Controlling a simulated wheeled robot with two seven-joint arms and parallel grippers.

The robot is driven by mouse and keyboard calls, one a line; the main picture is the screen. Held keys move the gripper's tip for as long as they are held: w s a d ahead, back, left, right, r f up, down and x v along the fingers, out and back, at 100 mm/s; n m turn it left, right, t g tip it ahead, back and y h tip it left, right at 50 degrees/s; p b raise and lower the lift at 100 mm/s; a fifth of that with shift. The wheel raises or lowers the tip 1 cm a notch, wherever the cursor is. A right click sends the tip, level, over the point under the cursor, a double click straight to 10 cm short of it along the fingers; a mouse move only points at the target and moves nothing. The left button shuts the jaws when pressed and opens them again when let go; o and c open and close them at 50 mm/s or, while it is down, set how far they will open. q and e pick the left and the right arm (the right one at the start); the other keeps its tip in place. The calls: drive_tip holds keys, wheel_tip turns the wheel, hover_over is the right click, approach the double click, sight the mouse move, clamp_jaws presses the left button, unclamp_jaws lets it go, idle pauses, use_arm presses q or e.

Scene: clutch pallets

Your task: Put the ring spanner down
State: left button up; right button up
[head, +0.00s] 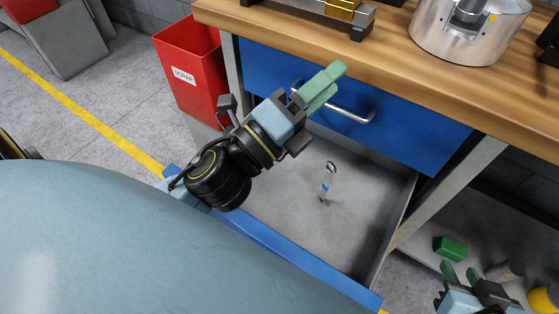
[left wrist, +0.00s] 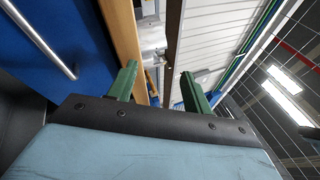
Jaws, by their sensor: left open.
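The ring spanner (head: 326,184) is a small silver tool with a blue band. It is in the open lower drawer (head: 270,205), its ring end towards the back. My left gripper (head: 326,86) has green fingers and is open and empty. It is above and to the left of the spanner, in front of the blue upper drawer, apart from the spanner. In the left wrist view its fingers (left wrist: 158,88) stand wide apart with nothing between them, and the spanner is not seen there. My right gripper (head: 462,275) is at the lower right, its green fingertips apart and empty.
The blue upper drawer (head: 410,130) is shut, with a metal handle (head: 345,113) close to my left gripper. The wooden bench top (head: 400,75) holds a metal drum (head: 469,30). A red scrap bin (head: 190,75) stands at the left. A green block (head: 450,248) lies on the lower shelf.

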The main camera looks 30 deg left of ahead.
use_arm(q)
drive_tip(key=a+f+n+g+y, duration=0.3)
drive_tip(key=a+f+n+y, duration=0.25)
drive_tip(key=f+n, duration=0.6)
drive_tip(key=s+d+f+n+g, duration=0.1)
drive_tip(key=s+f+n+g, duration=0.4)
drive_tip(key=n, duration=0.7)
wheel_tip(320, 180, down, 5)
drive_tip(key=shift+s+d+r+g, duration=0.15)
drive_tip(key=shift+d+r+g, duration=0.1)
drive_tip(key=shift+g, duration=0.85)
